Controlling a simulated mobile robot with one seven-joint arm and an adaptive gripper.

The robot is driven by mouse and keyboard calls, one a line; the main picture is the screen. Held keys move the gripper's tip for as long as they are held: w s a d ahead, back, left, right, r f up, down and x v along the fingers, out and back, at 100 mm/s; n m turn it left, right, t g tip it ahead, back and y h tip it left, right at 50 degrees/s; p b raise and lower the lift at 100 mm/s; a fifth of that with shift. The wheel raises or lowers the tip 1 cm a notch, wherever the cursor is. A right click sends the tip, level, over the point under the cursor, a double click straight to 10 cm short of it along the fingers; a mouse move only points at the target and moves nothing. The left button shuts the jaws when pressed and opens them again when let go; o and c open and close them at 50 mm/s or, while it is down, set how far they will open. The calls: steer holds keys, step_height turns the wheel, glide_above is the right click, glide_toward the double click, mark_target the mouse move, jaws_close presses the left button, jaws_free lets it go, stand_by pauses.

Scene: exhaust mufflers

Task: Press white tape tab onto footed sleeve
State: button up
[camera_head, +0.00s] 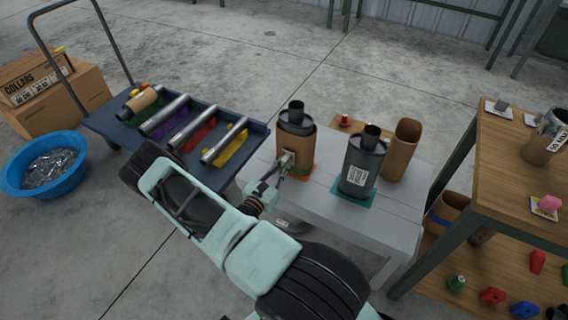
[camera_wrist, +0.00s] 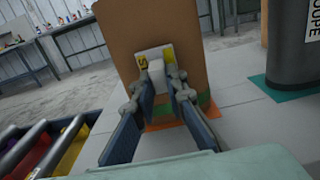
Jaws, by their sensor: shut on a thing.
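A brown cardboard sleeve (camera_head: 297,139) stands upright around a dark muffler (camera_head: 296,113) on an orange mat (camera_head: 309,171) on the grey table. A green band shows low on the sleeve, which also fills the middle of the wrist view (camera_wrist: 118,30). My gripper (camera_head: 287,163) is at the sleeve's near face. In the wrist view its fingers are shut on a white tape tab (camera_wrist: 155,63), with a yellow patch beside it. The tab lies against or very close to the sleeve; I cannot tell whether it sticks. The sleeve's foot is partly hidden by my fingers.
A dark labelled muffler (camera_head: 362,165) on a teal mat and an empty brown sleeve (camera_head: 404,148) stand to the right. A blue cart (camera_head: 106,128) with several pipes is at the left, near a blue tub (camera_head: 17,178). A wooden table (camera_head: 499,165) is at the right.

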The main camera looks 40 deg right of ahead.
steer(key=shift+w+d, duration=0.15)
steer(key=shift+d, duration=0.25)
stand_by(1.1)
steer(key=shift+p+v, duration=0.35)
steer(key=shift+v, duration=3.15)
